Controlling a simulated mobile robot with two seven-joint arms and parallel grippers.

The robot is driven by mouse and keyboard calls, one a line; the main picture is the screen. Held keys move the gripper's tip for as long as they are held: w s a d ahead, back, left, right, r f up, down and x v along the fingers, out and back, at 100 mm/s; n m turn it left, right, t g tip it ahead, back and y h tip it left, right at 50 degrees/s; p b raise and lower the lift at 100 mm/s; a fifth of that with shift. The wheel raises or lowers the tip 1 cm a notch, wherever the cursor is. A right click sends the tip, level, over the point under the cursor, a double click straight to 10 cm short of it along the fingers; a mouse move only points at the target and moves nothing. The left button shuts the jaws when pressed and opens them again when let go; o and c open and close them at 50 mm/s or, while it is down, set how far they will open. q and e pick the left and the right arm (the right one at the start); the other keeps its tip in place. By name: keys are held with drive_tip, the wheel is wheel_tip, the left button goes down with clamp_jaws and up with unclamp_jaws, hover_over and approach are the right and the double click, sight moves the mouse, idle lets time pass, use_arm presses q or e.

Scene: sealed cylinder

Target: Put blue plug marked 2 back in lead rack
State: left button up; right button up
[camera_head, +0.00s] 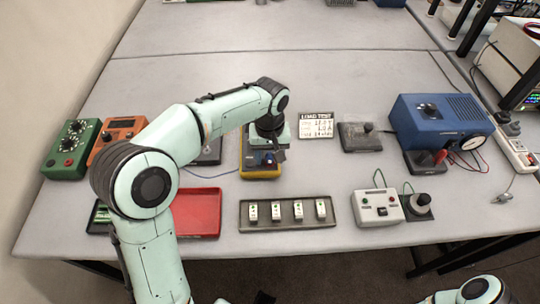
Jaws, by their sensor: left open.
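My left gripper (270,148) points down over a yellow-edged device (261,174) in the middle of the table. It is open, and its fingertips are close to the device's upper part. A small blue patch (262,158) shows just below the fingers; I cannot tell whether it is the blue plug marked 2 or part of the device, or whether the fingers touch it. No number can be read. I cannot make out the lead rack for certain. My right gripper is out of the frame.
A grey tray with several white blocks (288,226) lies in front, beside a red tray (204,208). Green (69,141) and orange (110,133) boxes stand left. A blue supply (440,122) and a grey button box (379,207) stand right. The table's back is mostly clear.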

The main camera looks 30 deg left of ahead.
sight(270, 153)
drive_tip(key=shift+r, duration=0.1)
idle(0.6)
use_arm(q)
clamp_jaws()
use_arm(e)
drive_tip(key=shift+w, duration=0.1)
use_arm(q)
drive_tip(key=shift+r+p, duration=2)
drive_tip(key=shift+r, duration=1.05)
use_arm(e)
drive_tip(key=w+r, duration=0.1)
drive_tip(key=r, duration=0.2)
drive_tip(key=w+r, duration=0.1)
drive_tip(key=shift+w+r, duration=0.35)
use_arm(q)
drive_tip(key=shift+f, duration=0.15)
